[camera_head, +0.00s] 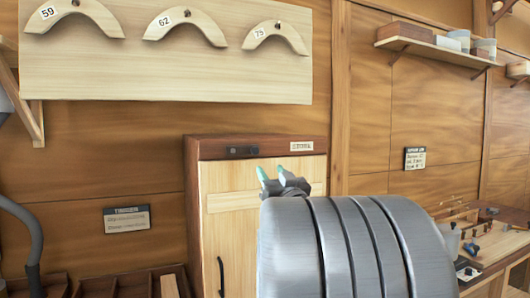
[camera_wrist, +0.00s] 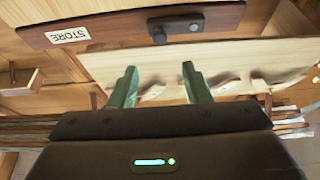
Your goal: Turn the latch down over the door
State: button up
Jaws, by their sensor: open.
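The store cabinet has a pale door (camera_head: 235,215) under a dark red-brown top rail (camera_head: 210,150). The latch (camera_head: 241,151) is a short dark bar lying level on that rail, above the door. In the wrist view, which is upside down, the latch (camera_wrist: 175,27) shows with a round knob at one end, on the rail by the STORE label (camera_wrist: 68,36). My gripper (camera_head: 271,174) has its green fingers apart and empty, below and right of the latch in the head view. In the wrist view my gripper (camera_wrist: 160,78) is clear of the latch. My arm hides the door's lower right.
A board with several numbered wooden patterns (camera_head: 180,60) hangs above the cabinet. A black door handle (camera_head: 221,275) is low on the door. A workbench with tools (camera_head: 490,240) and a shelf (camera_head: 430,45) are at the right.

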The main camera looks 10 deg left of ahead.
aim_at(256, 151)
jog(key=p+x, duration=0.3)
jog(key=x, duration=0.9)
jog(key=shift+f+p, duration=0.1)
jog(key=shift+p, duration=0.2)
grip_shut()
